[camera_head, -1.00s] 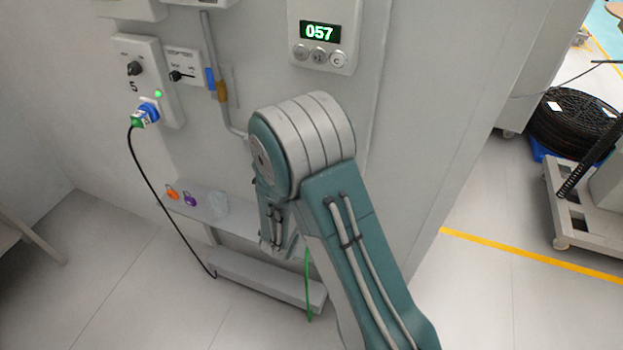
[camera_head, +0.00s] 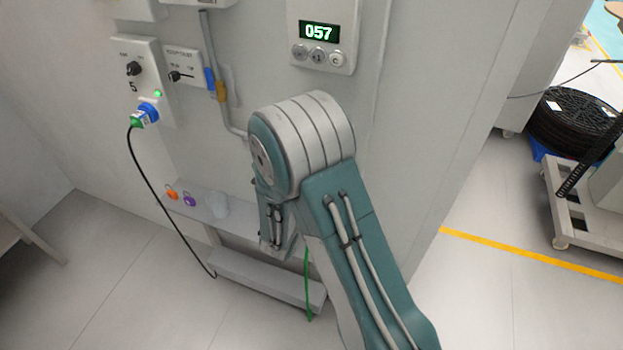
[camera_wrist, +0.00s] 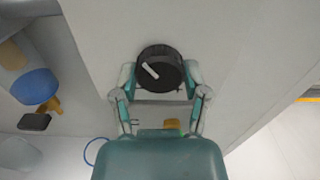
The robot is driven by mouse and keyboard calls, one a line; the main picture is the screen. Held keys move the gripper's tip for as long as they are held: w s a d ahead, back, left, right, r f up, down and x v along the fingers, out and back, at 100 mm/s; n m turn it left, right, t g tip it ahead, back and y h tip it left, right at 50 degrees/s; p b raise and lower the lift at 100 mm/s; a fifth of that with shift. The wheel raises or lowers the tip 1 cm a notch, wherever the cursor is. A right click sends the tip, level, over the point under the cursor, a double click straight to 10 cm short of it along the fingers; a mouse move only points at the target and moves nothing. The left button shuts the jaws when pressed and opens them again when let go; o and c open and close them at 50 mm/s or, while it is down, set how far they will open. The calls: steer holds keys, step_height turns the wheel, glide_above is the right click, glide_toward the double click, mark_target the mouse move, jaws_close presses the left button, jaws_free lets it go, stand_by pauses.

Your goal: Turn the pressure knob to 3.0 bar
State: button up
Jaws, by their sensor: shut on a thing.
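The black round knob (camera_wrist: 160,66) with a white pointer line shows in the wrist view, on a pale grey panel. The pointer slants toward the upper left. My gripper (camera_wrist: 158,82) is shut on the knob, with one finger on each side of it. No pressure scale or reading is legible there. In the head view my arm hides the gripper and this knob.
A switch box with a blue-and-green plug (camera_head: 147,115) and black cable is at left. A shelf (camera_head: 240,222) holds orange and purple padlocks and a clear cup.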

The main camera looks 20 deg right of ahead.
steer(key=shift+w+a+r, duration=0.1)
steer(key=shift+w+r, duration=0.05)
steer(key=o, duration=1.1)
steer(key=shift+o, duration=0.2)
steer(key=v, duration=1.2)
